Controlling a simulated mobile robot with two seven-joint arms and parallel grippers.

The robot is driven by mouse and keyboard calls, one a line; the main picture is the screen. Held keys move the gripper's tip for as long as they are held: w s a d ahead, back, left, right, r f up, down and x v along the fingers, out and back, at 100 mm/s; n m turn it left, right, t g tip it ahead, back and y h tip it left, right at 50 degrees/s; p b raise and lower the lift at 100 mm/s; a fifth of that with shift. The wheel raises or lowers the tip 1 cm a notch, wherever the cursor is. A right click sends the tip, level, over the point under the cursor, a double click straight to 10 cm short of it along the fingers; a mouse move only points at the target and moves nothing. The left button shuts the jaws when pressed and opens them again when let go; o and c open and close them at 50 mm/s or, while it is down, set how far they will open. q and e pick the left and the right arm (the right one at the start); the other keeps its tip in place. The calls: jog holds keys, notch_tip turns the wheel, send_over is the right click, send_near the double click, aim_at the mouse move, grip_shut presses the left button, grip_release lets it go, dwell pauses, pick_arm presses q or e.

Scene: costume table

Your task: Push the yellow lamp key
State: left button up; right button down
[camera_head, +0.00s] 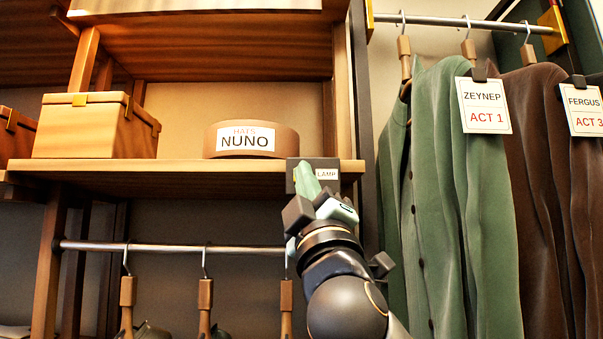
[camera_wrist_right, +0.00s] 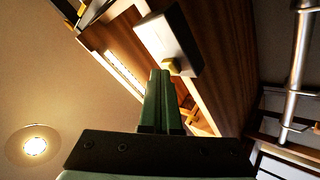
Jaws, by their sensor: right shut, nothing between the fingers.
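The lamp switch box (camera_head: 297,165) is a small dark block with a LAMP label (camera_head: 327,174), mounted on the front edge of the shelf at its right end. In the right wrist view the box (camera_wrist_right: 168,38) shows brightly lit, with the small yellow lamp key (camera_wrist_right: 173,67) on its near end. In the head view my gripper hides the key. My right gripper (camera_head: 304,172) has green fingers, shut and empty, in front of the box. In the wrist view its fingertips (camera_wrist_right: 160,74) are right beside the key; I cannot tell if they touch. My left gripper is not in view.
The wooden shelf (camera_head: 180,180) holds a round hat box marked NUNO (camera_head: 285,140) and a lidded box (camera_head: 80,138). A rail (camera_head: 170,247) with hangers runs below. A green coat (camera_head: 440,210) and a brown coat (camera_head: 535,200) hang close to the right of my arm.

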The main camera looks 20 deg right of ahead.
jog(key=shift+s, duration=0.3)
jog(key=shift+s+a, duration=0.1)
jog(key=shift+s, duration=0.05)
jog(key=s, duration=0.2)
jog(key=s+a+b, duration=0.1)
jog(key=s+b, duration=0.1)
jog(key=s, duration=0.1)
jog(key=shift+s+a, duration=0.3)
dwell(0.6)
